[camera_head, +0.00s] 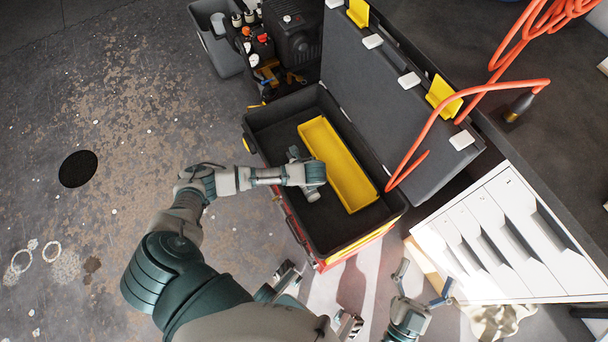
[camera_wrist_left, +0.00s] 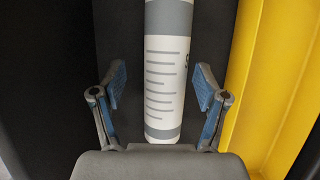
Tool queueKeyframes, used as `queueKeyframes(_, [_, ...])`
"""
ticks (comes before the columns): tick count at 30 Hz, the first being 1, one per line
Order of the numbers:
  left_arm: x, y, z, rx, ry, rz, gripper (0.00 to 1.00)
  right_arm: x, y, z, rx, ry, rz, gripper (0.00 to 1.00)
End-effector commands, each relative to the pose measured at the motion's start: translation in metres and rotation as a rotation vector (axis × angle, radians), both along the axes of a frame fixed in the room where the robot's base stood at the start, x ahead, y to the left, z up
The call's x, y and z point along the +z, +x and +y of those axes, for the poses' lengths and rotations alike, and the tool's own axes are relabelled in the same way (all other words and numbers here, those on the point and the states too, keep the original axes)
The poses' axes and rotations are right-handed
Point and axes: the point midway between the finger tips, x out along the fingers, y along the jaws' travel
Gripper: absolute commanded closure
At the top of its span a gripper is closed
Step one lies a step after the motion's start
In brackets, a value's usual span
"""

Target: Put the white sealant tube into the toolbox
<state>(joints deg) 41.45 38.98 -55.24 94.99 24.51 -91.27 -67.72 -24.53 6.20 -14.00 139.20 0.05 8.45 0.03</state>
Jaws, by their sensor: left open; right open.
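The white sealant tube (camera_wrist_left: 165,85), with grey bands and printed lines, shows in the left wrist view. It lies against the dark inside of the toolbox (camera_head: 345,232), beside the yellow tray (camera_head: 345,165). My left gripper (camera_wrist_left: 161,80) is open, with one finger on each side of the tube and a visible gap at both sides. In the head view my left gripper (camera_head: 304,176) is over the toolbox's left part, and I cannot make out the tube beneath it. My right gripper (camera_head: 424,279) is open and empty, outside the toolbox at the lower right.
The toolbox lid (camera_head: 390,100) stands open on the right, with yellow latches. An orange hose (camera_head: 440,112) hangs across the lid. A white drawer unit (camera_head: 510,240) stands at the right. A grey bin (camera_head: 218,40) with bottles is behind. The floor at left is clear.

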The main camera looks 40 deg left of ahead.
Motion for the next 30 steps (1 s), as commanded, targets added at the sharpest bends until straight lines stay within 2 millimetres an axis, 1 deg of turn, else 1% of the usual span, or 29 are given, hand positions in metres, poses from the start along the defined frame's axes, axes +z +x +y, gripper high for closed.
queueKeyframes(1, [0.014,0.0,-0.003,-0.001,0.0,-0.006,0.26,0.0,0.002,0.0,0.0,-0.018,0.047,0.0])
queueKeyframes(7, [0.048,-0.004,-0.015,-0.001,-0.002,-0.007,0.26,-0.037,0.007,-0.003,-0.001,-0.101,0.313,0.0])
queueKeyframes(12, [0.072,-0.009,-0.025,0.0,-0.001,-0.004,0.26,-0.069,0.0,-0.009,-0.003,-0.161,0.525,0.0])
queueKeyframes(15, [0.082,-0.011,-0.029,-0.001,-0.002,-0.004,0.26,-0.084,-0.007,-0.013,-0.004,-0.189,0.623,0.0])
queueKeyframes(18, [0.089,-0.013,-0.032,-0.001,-0.002,-0.001,0.26,-0.094,-0.013,-0.016,-0.005,-0.207,0.691,0.0])
queueKeyframes(20, [0.091,-0.013,-0.034,0.0,-0.003,-0.001,0.26,-0.098,-0.015,-0.017,-0.005,-0.214,0.719,0.0])
queueKeyframes(22, [0.09,-0.016,-0.041,0.003,-0.022,-0.008,0.26,-0.102,-0.017,-0.018,-0.005,-0.219,0.74,0.0])
queueKeyframes(23, [0.088,-0.019,-0.048,0.007,-0.043,-0.017,0.26,-0.103,-0.018,-0.018,-0.005,-0.22,0.745,0.0])
queueKeyframes(26, [0.074,-0.034,-0.094,0.055,-0.199,-0.082,0.26,-0.104,-0.018,-0.018,-0.005,-0.221,0.751,0.0])
queueKeyframes(27, [0.07,-0.043,-0.12,0.097,-0.298,-0.119,0.26,-0.104,-0.018,-0.018,-0.005,-0.221,0.751,0.0])
queueKeyframes(28, [0.069,-0.051,-0.141,0.141,-0.386,-0.154,0.26,-0.104,-0.018,-0.018,-0.005,-0.221,0.751,0.0])
queueKeyframes(29, [0.07,-0.058,-0.162,0.195,-0.479,-0.187,0.26,-0.104,-0.018,-0.018,-0.006,-0.221,0.75,0.0])
queueKeyframes(30, [0.075,-0.068,-0.188,0.286,-0.615,-0.235,0.26,-0.104,-0.018,-0.018,-0.006,-0.221,0.75,0.0])
